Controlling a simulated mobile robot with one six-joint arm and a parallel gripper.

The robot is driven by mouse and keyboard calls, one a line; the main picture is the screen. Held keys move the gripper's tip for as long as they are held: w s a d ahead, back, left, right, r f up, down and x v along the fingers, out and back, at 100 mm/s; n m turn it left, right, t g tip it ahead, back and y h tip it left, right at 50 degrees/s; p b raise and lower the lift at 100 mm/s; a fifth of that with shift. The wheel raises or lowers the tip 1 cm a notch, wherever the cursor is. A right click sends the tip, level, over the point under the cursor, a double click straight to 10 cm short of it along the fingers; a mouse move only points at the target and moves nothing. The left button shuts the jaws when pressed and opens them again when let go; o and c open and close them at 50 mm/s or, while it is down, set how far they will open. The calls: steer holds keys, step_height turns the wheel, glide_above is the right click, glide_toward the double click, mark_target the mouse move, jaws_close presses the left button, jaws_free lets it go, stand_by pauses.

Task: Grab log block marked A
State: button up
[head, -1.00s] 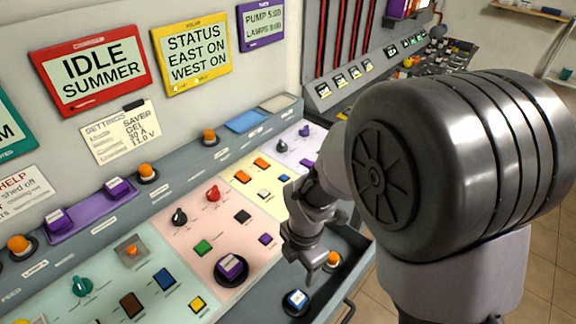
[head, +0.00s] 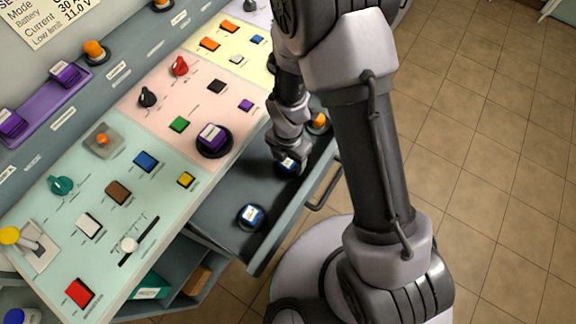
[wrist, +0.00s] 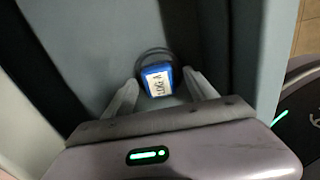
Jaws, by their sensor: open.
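The log block marked A (wrist: 157,81) is a small blue block with a white label reading "LOG A" in the wrist view. It sits in a dark round holder on the floor of the open grey drawer (head: 272,194). My gripper (wrist: 162,82) is open, with one finger on either side of the block; I cannot tell whether they touch it. In the head view my gripper (head: 290,158) points down into the drawer and partly covers a blue block (head: 287,168).
The sloped control panel (head: 215,100) rises to the left, and the drawer handle (head: 325,190) sticks out right.

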steer(key=shift+f, duration=0.55)
steer(key=shift+r, duration=0.2)
steer(key=shift+c, duration=0.6)
jaws_close()
